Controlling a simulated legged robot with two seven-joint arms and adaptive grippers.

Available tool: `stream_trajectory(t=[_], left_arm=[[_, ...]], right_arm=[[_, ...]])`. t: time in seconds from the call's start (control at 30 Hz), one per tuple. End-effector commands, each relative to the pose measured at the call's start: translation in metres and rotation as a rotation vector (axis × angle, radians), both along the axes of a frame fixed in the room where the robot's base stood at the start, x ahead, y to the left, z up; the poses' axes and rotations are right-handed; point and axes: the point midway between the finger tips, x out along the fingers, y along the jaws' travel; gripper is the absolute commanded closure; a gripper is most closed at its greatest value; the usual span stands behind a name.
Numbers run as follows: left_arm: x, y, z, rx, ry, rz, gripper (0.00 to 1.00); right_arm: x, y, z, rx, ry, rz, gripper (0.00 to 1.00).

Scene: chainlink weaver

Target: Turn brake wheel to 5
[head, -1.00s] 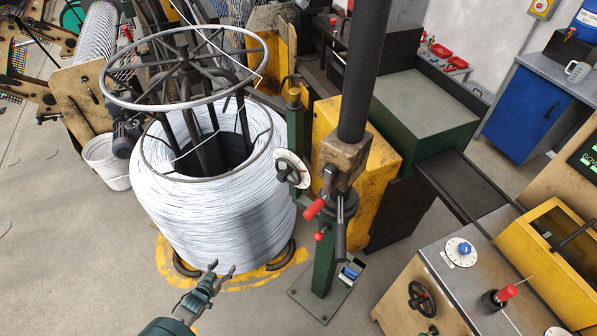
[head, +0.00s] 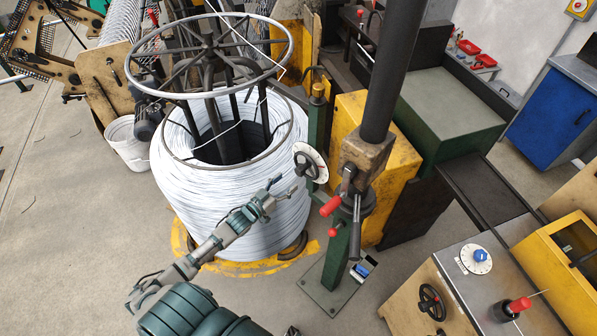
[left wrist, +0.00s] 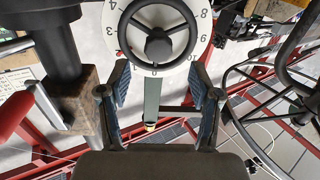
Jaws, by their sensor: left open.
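The brake wheel (head: 306,166) is a small black handwheel on a round white number dial, at the right side of the wire coil in the head view. In the left wrist view the wheel (left wrist: 158,42) is close, with black rim, spokes and hub. My left gripper (head: 285,186) is open and empty just left of and below the wheel. Its fingers (left wrist: 162,84) spread below the wheel, not closed on it.
The white wire coil (head: 235,205) under a grey ring frame stands left of the wheel. A dark post (head: 382,80) with red-tipped levers (head: 331,205) stands close on the right. A workbench (head: 490,265) with a blue-knobbed dial is at lower right.

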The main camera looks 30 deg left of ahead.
Motion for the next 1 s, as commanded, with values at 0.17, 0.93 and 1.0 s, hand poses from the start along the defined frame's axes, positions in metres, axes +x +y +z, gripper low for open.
stream_trajectory(t=[0.17, 0.93, 1.0], left_arm=[[0.038, -0.008, 0.002, 0.000, -0.002, 0.001, 0.36], [0.067, -0.014, 0.000, 0.000, 0.001, 0.000, 0.83], [0.067, -0.014, -0.001, 0.000, 0.002, 0.000, 0.96]], right_arm=[[0.000, 0.010, 0.003, 0.012, -0.001, -0.003, 0.19], [0.000, 0.004, 0.004, 0.004, -0.001, 0.000, 0.19], [0.000, 0.004, 0.004, 0.004, -0.001, 0.000, 0.19]])
